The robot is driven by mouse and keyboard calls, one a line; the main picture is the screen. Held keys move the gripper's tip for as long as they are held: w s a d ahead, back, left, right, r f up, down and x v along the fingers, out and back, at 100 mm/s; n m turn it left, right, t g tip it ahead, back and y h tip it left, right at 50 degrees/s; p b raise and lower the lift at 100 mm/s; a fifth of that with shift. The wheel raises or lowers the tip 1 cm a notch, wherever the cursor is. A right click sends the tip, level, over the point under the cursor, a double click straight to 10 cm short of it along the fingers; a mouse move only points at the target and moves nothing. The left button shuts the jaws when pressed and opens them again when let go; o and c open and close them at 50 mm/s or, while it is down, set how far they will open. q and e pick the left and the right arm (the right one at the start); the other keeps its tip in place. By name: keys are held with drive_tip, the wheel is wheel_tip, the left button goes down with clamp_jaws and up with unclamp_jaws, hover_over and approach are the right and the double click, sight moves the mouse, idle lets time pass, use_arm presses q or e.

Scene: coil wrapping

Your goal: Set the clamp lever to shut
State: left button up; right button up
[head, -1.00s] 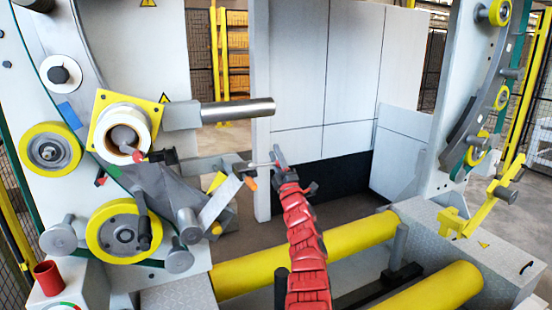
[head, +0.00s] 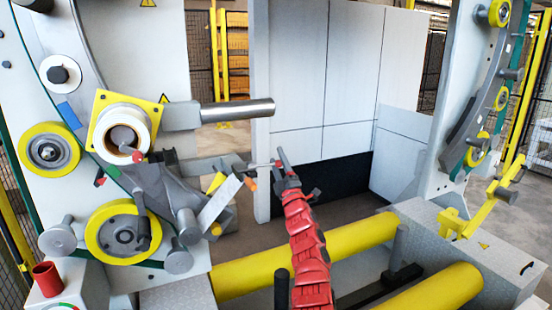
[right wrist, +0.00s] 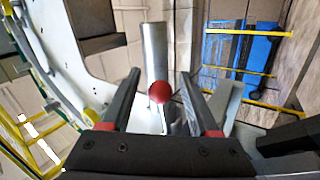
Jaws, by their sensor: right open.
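The clamp lever (right wrist: 159,91) shows in the right wrist view as a red ball knob on a thin rod. The knob appears between the two spread fingers of my right gripper (right wrist: 156,100), with clear gaps on both sides. In the head view my right gripper (head: 278,162), at the end of the red arm, is in front of the machine, below and right of the end of the horizontal metal bar. I cannot make out the lever clearly there. My left gripper is not in view.
The horizontal metal bar (head: 238,111) sticks out from the left frame, beside the spool (head: 122,134). An angled white plate (head: 219,200) is left of my right gripper. Yellow rollers (head: 440,292) lie low at the right. Open space lies right of the gripper.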

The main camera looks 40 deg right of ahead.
drive_tip(key=b+v, duration=0.4)
drive_tip(key=v, duration=1.1)
drive_tip(key=shift+s, duration=0.2)
drive_tip(key=shift+f, duration=0.1)
